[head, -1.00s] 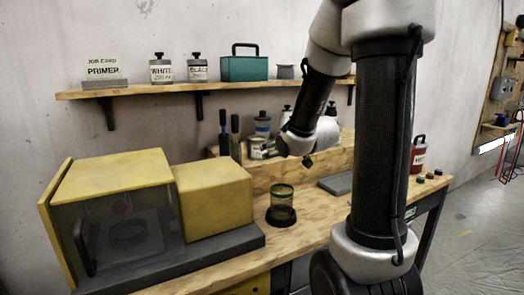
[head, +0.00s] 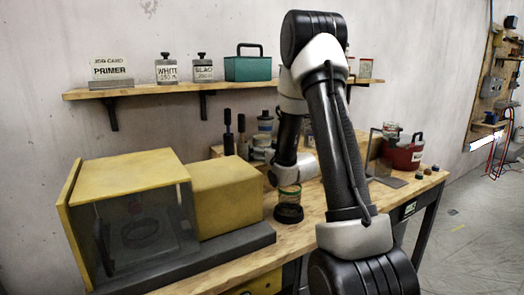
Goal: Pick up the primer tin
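The end of my arm is low over the bench, and my upper arm hides part of what lies behind it. My gripper's fingers do not show, so I cannot see whether it holds anything. A job card (head: 110,70) reading PRIMER stands at the left of the shelf. No tin with a readable primer label shows. Several small containers, including one with a blue band (head: 265,124), stand at the back of the bench.
A yellow booth (head: 125,175) with a clear front fills the bench's left. A red can (head: 403,155) and several small knobs are at the right.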

